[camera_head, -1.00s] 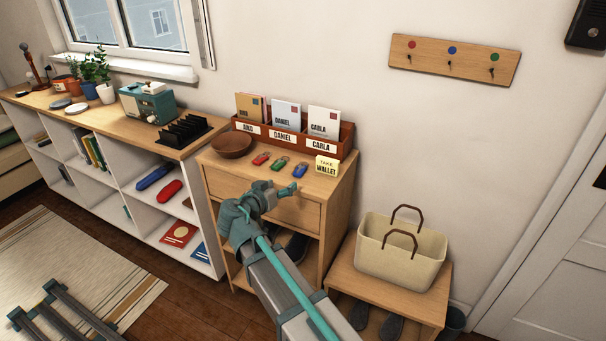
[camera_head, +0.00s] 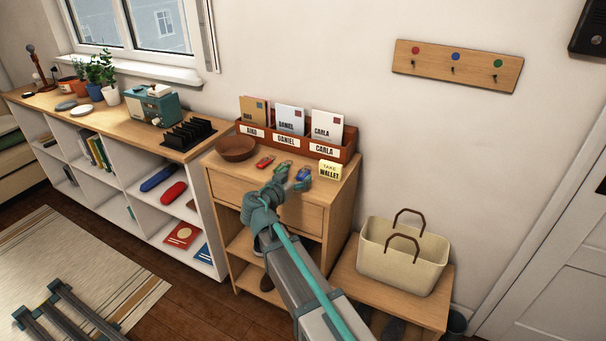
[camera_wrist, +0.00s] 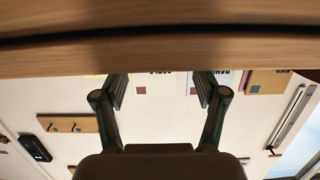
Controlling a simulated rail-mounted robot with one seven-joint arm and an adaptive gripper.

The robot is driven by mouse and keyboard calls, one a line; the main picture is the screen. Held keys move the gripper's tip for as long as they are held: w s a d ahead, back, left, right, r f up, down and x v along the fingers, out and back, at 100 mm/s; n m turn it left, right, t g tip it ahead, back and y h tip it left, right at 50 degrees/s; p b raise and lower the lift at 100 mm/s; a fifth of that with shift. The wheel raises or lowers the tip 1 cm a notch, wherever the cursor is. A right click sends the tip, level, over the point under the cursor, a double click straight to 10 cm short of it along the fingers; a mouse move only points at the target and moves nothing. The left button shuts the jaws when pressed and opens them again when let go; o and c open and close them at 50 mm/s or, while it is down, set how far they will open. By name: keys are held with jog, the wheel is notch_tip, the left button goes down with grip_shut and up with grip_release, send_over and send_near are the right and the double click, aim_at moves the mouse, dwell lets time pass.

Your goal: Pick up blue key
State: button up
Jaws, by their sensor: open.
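The blue key (camera_head: 304,174) lies on top of the small wooden cabinet (camera_head: 338,187), in front of the letter holder, and is partly hidden by my gripper in the head view. My gripper (camera_head: 292,180) is open and empty at the cabinet's front edge, close to the blue key. The wrist view shows its two fingers (camera_wrist: 160,90) spread apart, with the cabinet's wooden edge (camera_wrist: 160,60) across the top. No key shows in the wrist view.
The red key (camera_head: 265,161) and the partly covered green key (camera_head: 283,166) lie left of the blue one. A brown bowl (camera_head: 236,149), the letter holder (camera_head: 300,146) and a yellow note block (camera_head: 329,170) surround them. A key rack (camera_head: 457,66) hangs on the wall.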

aim_at(303, 171)
jog(key=x, duration=0.4)
jog(key=shift+p, duration=0.4)
jog(key=c, duration=1.2)
